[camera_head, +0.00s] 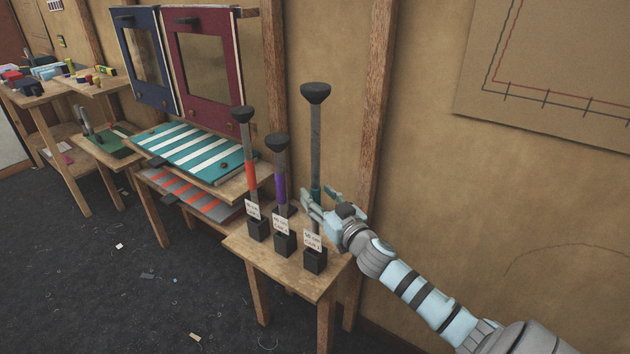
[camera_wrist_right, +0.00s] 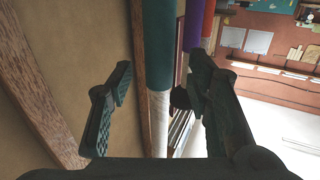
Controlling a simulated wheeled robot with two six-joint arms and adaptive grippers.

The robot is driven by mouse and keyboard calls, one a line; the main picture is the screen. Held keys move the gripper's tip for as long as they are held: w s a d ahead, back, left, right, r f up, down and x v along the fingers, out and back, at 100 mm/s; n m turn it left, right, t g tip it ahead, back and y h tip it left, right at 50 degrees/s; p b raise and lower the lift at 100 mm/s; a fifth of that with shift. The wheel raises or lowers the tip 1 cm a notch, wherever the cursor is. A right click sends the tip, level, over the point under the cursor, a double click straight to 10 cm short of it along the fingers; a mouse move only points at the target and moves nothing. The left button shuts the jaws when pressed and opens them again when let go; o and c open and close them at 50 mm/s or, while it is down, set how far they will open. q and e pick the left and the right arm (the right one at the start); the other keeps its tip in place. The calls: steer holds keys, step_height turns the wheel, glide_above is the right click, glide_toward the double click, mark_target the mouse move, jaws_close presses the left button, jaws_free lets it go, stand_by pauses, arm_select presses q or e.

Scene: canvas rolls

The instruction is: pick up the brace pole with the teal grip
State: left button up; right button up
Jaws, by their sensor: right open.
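The brace pole with the teal grip (camera_head: 315,135) stands upright in a dark block on the small wooden table (camera_head: 284,274), the rightmost of three poles. It has a wide black top. My right gripper (camera_head: 318,200) is open at the height of its teal band, which it partly hides in the head view. In the right wrist view the teal grip (camera_wrist_right: 158,45) shows between the two spread fingers of my right gripper (camera_wrist_right: 160,75), with a gap on either side. How deep the pole sits between them I cannot tell. My left gripper is not in view.
A pole with a purple grip (camera_head: 281,188) and one with an orange-red grip (camera_head: 251,175) stand close by on the left. A wooden wall post (camera_head: 376,100) rises just behind on the right. Striped canvas panels (camera_head: 195,150) lie on a rack to the left.

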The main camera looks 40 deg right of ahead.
mark_target(316, 87)
steer(key=shift+w+d+r, duration=0.15)
steer(key=shift+w, duration=0.6)
steer(key=shift+w+f, duration=0.25)
steer(key=shift+w, duration=0.05)
steer(key=shift+s, duration=0.1)
jaws_close()
steer(key=shift+r, duration=0.1)
step_height(316, 87, up, 20)
steer(key=p, duration=0.7)
steer(key=shift+f, duration=0.25)
step_height(316, 87, up, 9)
steer(key=p, duration=0.9)
steer(key=shift+r, duration=0.1)
steer(key=shift+f, duration=0.2)
